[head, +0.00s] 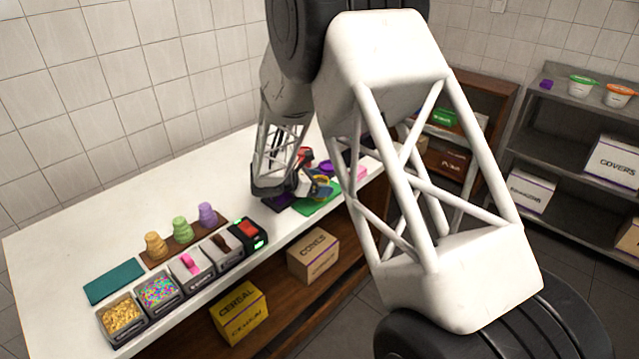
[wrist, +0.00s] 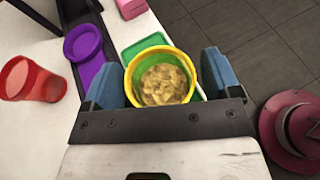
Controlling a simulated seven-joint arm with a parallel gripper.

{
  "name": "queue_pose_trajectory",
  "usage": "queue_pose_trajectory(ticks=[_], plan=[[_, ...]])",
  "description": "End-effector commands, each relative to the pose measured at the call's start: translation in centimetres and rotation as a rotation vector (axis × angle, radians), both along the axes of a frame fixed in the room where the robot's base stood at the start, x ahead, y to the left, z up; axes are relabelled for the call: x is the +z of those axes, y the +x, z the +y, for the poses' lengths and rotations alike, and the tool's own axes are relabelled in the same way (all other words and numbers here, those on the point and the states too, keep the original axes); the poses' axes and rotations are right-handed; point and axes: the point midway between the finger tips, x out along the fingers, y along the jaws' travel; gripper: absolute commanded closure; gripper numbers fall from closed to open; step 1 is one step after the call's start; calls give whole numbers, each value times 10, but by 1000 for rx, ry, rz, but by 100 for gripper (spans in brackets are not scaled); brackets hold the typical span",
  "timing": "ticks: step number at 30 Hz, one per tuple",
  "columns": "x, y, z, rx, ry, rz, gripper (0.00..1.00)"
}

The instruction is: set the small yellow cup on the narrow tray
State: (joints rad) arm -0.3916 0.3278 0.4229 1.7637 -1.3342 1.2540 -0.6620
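The small yellow cup (wrist: 131,82) has a green inside and holds pale yellowish flakes. In the wrist view it sits between the two blue fingers of my gripper (wrist: 163,80), which is shut on it. It appears closer to the camera than the other cups, over a green tray (wrist: 152,41); its underside is hidden. A narrow dark tray (wrist: 84,12) runs on the left in the wrist view with a purple round cup or lid (wrist: 83,43) at it. In the head view the dark tray (head: 279,201) shows beside the green tray (head: 309,209), partly hidden by my gripper (head: 312,188).
A red cup (wrist: 33,80) stands left of the dark tray. A pink block (wrist: 131,8) lies beyond. Topping bins (head: 158,292), stacked coloured cones (head: 181,229) and a teal mat (head: 114,281) fill the table's near left. The white tabletop behind them is clear.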

Motion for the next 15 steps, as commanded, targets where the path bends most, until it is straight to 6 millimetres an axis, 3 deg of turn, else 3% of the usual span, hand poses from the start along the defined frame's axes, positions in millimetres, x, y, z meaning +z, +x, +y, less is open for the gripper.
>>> queue_pose_trajectory(ticks=[10,15], plan=[[4,0,0,0,0,0,17],[8,-4,11,1,-1,-1,17]])
